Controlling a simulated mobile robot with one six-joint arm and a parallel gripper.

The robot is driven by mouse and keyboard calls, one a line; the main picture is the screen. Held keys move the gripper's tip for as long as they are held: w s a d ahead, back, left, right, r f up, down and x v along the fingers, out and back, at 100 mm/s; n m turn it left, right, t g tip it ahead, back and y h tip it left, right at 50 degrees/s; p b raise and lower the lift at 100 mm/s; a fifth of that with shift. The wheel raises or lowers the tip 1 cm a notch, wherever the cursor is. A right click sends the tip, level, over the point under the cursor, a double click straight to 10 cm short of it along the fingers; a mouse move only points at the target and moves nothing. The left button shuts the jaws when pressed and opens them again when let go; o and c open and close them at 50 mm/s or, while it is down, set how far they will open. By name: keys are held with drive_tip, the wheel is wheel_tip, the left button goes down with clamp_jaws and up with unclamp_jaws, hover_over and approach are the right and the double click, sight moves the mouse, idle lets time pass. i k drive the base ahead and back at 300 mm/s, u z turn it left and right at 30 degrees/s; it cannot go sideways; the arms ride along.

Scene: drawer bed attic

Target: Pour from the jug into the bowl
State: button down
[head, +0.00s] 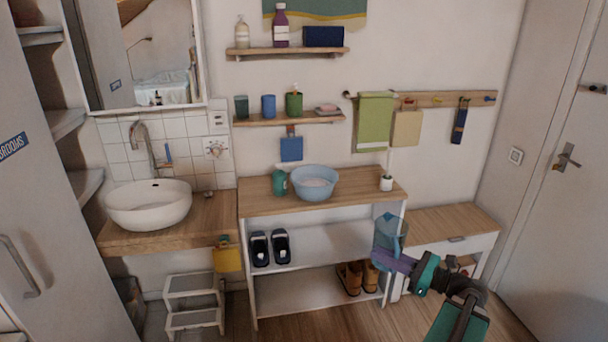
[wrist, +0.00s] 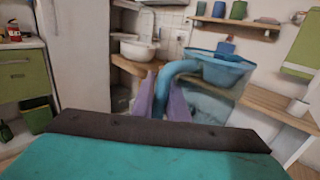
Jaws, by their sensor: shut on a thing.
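A translucent blue jug (head: 388,238) is held in front of the right end of the wooden-topped shelf unit, below the level of its top. In the wrist view the jug (wrist: 222,70) shows its wide rim and curved handle. My gripper (head: 398,258) is shut on the jug's handle, with purple fingers (wrist: 161,100) on either side of it in the wrist view. The jug looks roughly upright; I cannot make out its contents. A light blue bowl (head: 315,190) stands on the shelf unit's top, left of and beyond the jug, with something pale inside. I cannot pick out the bowl in the wrist view.
A green cup (head: 279,183) stands just left of the bowl. A small white pot (head: 387,184) stands at the top's right end. Shelf top (head: 258,202) is bare in front. Shoes (head: 350,277) sit below. A low wooden bench (head: 440,222) is on the right.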

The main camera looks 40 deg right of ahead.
sight(314, 182)
drive_tip(key=i, duration=1.35)
drive_tip(key=z, duration=0.05)
